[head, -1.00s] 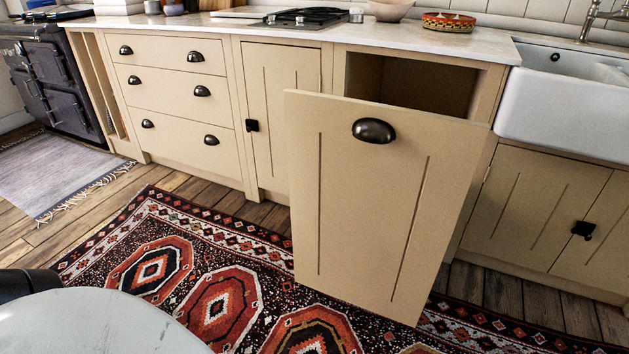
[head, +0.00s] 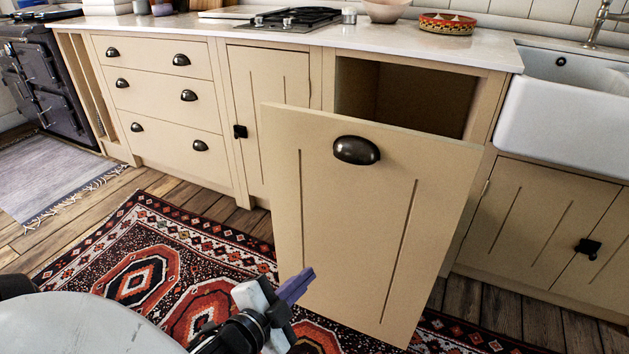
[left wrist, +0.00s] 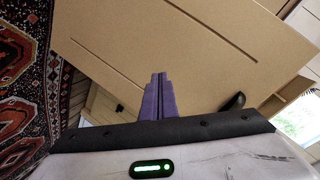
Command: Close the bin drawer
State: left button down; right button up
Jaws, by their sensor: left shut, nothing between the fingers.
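The bin drawer (head: 375,220) is a cream panel with a dark cup handle (head: 356,150). It stands pulled out from the counter, with a dark opening (head: 420,98) showing above and behind it. My left gripper (head: 296,286) is in front of the panel's lower left part in the head view. Its purple fingers (left wrist: 156,96) are shut and empty, and point toward the drawer front (left wrist: 190,50) in the left wrist view. I cannot tell whether they touch it. The dark handle also shows in the left wrist view (left wrist: 232,102). My right gripper is not in view.
A patterned red rug (head: 150,275) covers the floor before the drawer. A closed cabinet door (head: 270,110) and closed drawers (head: 160,95) stand to the left, a white sink (head: 565,110) to the right. A decorated bowl (head: 447,23) sits on the counter.

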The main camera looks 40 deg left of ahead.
pick_arm(q)
jog(key=w+a+r+m+t+y, duration=0.1)
jog(key=a+r+m+t+y, duration=0.15)
jog(key=a+r+m, duration=0.45)
jog(key=b, duration=0.1)
send_near(314, 180)
jog(key=shift+t+h, duration=0.25)
jog(key=shift+t, duration=0.1)
jog(key=x, duration=0.5)
jog(key=shift+w+a+f, duration=0.1)
jog(key=shift+a+f, duration=0.1)
jog(key=shift+w+a, duration=0.1)
jog(key=shift+w, duration=0.45)
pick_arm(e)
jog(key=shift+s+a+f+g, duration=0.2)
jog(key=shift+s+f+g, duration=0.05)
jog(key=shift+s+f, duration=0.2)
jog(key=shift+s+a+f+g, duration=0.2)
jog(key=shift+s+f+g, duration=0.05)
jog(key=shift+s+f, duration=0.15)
